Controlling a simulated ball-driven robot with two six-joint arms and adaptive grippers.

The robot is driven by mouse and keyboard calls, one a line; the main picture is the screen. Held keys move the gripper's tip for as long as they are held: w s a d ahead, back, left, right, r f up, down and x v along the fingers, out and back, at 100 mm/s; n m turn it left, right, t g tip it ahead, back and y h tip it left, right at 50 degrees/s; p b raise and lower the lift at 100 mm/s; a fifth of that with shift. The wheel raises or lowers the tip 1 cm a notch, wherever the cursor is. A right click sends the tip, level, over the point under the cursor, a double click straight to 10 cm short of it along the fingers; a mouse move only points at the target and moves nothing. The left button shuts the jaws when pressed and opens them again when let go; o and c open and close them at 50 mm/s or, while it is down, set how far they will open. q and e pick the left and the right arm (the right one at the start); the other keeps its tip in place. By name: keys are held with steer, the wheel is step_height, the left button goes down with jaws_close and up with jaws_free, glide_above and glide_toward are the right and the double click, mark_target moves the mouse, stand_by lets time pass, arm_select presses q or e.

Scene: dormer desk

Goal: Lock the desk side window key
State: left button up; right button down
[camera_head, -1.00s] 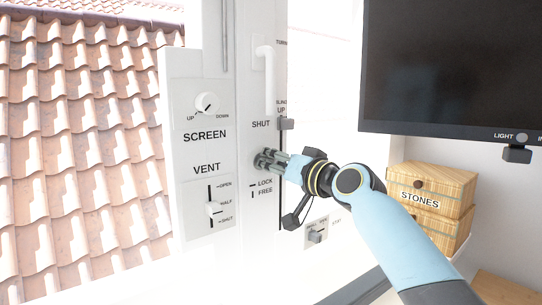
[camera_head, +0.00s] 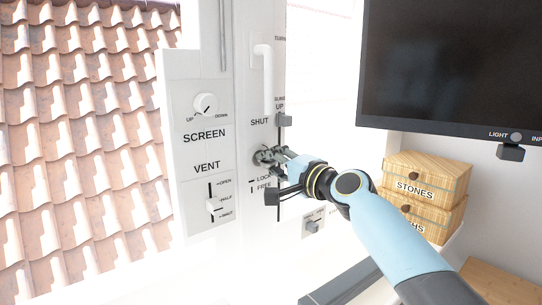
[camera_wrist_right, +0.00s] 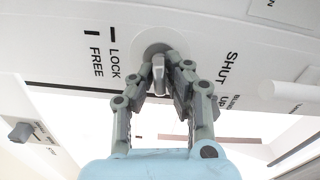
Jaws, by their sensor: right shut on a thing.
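The window key is a small grey tab on a round plate (camera_wrist_right: 150,52) on the white window frame, beside the LOCK and FREE marks (camera_head: 259,184). My right gripper (camera_head: 268,156) reaches it from the right. In the right wrist view the fingers (camera_wrist_right: 164,68) are shut on the key (camera_wrist_right: 159,78), one on each side. The fingers hide most of the key in the head view. I cannot tell exactly which mark the key lines up with. My left gripper is not in view.
Left of the key is a panel with a SCREEN knob (camera_head: 206,104) and a VENT slider (camera_head: 212,204). A white handle (camera_head: 265,80) and a slider (camera_head: 283,119) sit above. A monitor (camera_head: 450,65) and wooden boxes (camera_head: 428,180) stand to the right.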

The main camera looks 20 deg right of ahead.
steer(key=shift+m+p, duration=0.3)
steer(key=shift+m, duration=0.5)
steer(key=c, duration=1.4)
jaws_free()
steer(key=shift+d, duration=0.1)
steer(key=shift+s+f, duration=0.1)
steer(key=shift+s, duration=0.1)
steer(key=v, duration=1.1)
steer(key=shift+s+d, duration=0.1)
steer(key=shift+s, duration=0.2)
